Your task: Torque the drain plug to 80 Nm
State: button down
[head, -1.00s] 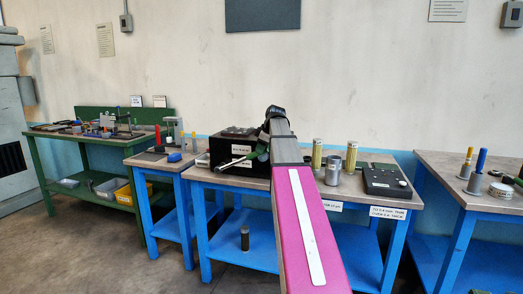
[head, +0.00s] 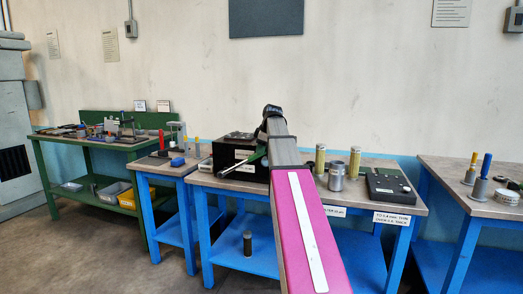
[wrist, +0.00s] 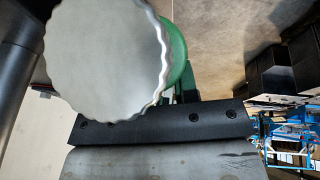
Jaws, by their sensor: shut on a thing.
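My gripper (head: 264,146) is at the far end of my arm, over the left part of the middle blue bench, and is partly hidden by the arm. I cannot make out a drain plug; whether the tool touches anything is unclear.
Yellowish cylinders (head: 320,159), a grey metal cup (head: 337,176) and a flat black device (head: 390,188) stand on the bench to the right of my arm. A dark cylinder (head: 247,243) stands on the lower shelf. A green bench (head: 95,143) is at the left.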

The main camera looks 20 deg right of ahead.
jog(key=shift+w+a+r+g+h, duration=0.2)
jog(key=shift+w+a+r, duration=0.1)
jog(key=shift+r, duration=0.15)
jog(key=shift+w+a+r+g+h, duration=0.1)
jog(key=shift+w+a+r+h, duration=0.15)
jog(key=shift+r, duration=0.2)
jog(key=shift+a+r, duration=0.1)
jog(key=shift+w+a+r+h, duration=0.4)
jog(key=shift+a+r, duration=0.2)
jog(key=shift+r, duration=0.2)
jog(key=shift+a, duration=0.1)
jog(key=shift+w+a+r+g+h, duration=0.35)
jog(key=shift+w+a+r+g, duration=0.15)
jog(key=shift+a+r, duration=0.15)
jog(key=shift+s+d, duration=0.1)
jog(key=shift+d, duration=0.05)
jog(key=shift+s+d+f, duration=0.15)
jog(key=shift+d+f, duration=0.05)
jog(key=shift+f, duration=0.05)
